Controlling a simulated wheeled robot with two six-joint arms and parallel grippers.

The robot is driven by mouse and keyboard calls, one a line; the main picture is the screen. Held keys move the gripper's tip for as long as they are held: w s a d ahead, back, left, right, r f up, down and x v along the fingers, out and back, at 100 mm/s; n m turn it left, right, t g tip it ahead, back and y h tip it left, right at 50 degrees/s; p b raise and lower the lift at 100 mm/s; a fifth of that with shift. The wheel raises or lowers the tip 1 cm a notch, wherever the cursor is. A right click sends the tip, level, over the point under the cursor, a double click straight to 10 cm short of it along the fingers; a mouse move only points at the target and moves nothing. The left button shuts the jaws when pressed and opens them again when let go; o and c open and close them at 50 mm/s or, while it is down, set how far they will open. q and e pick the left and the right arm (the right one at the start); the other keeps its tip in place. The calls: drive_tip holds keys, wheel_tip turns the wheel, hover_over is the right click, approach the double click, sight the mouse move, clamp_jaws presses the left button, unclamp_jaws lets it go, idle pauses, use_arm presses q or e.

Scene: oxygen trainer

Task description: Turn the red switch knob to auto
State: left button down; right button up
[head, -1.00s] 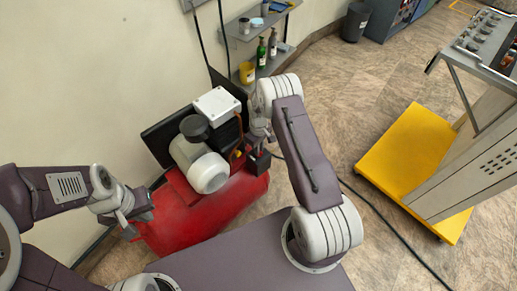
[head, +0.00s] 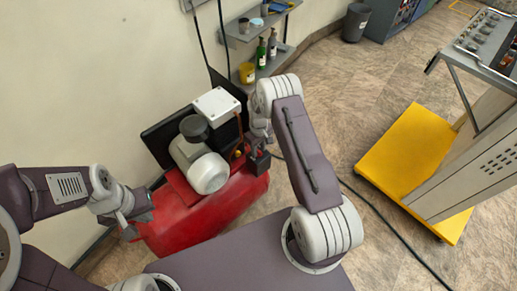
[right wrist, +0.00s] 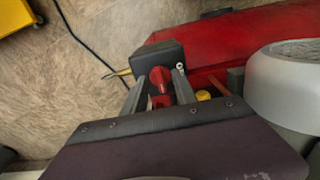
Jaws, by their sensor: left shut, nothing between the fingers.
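The red switch knob (right wrist: 160,78) is on the face of a dark box (right wrist: 158,56) in the right wrist view. The same box (head: 260,164) shows in the head view at the right end of the red compressor tank (head: 205,215). My right gripper (right wrist: 159,84) is open, with one finger on each side of the knob and small gaps visible. In the head view my right gripper (head: 259,140) is just above the box, and the knob is hidden there. My left gripper (head: 142,212) is shut and empty, by the tank's left end.
A grey motor (head: 207,172) and a white-topped block (head: 217,102) sit on the tank. A yellow cap (right wrist: 203,95) is close beside my right gripper. A shelf with bottles (head: 261,50) stands behind. A yellow-based cart (head: 408,150) is at right. A dark cable (head: 385,228) crosses open floor.

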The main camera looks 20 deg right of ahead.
sight(259, 151)
drive_tip(key=shift+r, duration=0.1)
wheel_tip(259, 151, up, 9)
drive_tip(key=shift+p, duration=0.4)
idle(0.3)
